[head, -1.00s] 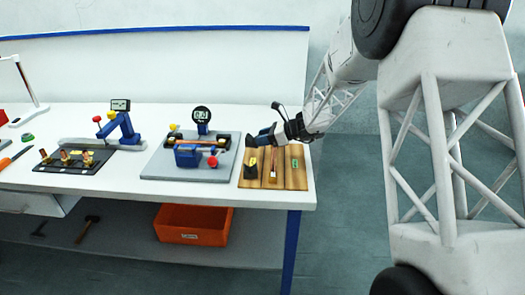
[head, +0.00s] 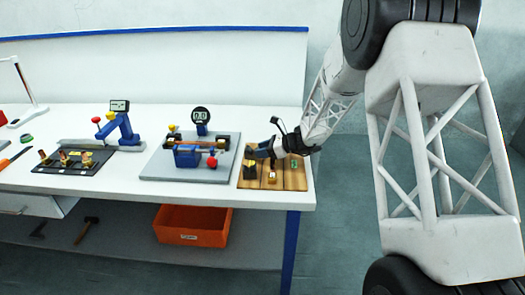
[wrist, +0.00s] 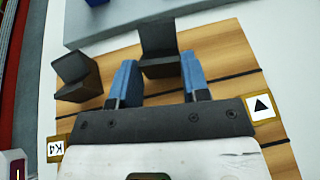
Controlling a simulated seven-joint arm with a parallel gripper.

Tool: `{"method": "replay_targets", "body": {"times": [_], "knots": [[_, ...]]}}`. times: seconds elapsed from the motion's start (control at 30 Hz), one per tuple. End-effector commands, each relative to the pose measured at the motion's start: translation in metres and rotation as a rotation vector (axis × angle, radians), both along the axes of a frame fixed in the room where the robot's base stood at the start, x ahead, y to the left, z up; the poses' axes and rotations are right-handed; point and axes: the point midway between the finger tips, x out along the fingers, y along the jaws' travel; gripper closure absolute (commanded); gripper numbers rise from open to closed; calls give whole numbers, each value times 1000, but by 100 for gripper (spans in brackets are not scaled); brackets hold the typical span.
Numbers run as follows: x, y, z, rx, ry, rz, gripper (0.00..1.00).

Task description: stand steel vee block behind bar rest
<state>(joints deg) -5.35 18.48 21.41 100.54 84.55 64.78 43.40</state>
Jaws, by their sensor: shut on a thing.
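In the wrist view, my gripper (wrist: 158,62) has its two blue fingers on either side of a dark notched block (wrist: 158,42), which I take to be the steel vee block. It is over or on the wooden board (wrist: 215,42); I cannot tell if it touches. A second dark block with a vee-shaped top (wrist: 77,78) stands on the board to the left, apart from the fingers. In the head view, my gripper (head: 260,152) is low over the board, and a dark block (head: 250,171) shows below it. I cannot tell for sure which thing is the bar rest.
A grey plate (head: 160,168) with a blue fixture (head: 187,157), a copper bar and a dial gauge (head: 201,116) is left of the board. A black tray (head: 62,165) and blue gauge stand (head: 120,130) are farther left. An orange bin (head: 190,225) is below.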

Motion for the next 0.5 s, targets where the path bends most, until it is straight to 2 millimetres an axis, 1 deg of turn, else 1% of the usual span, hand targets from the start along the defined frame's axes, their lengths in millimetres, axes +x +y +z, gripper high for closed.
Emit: {"method": "replay_targets", "body": {"times": [0.27,0.5], "knots": [[0,0,0,1,-2,0,100],[0,0,-4,1,-2,0,100]]}}
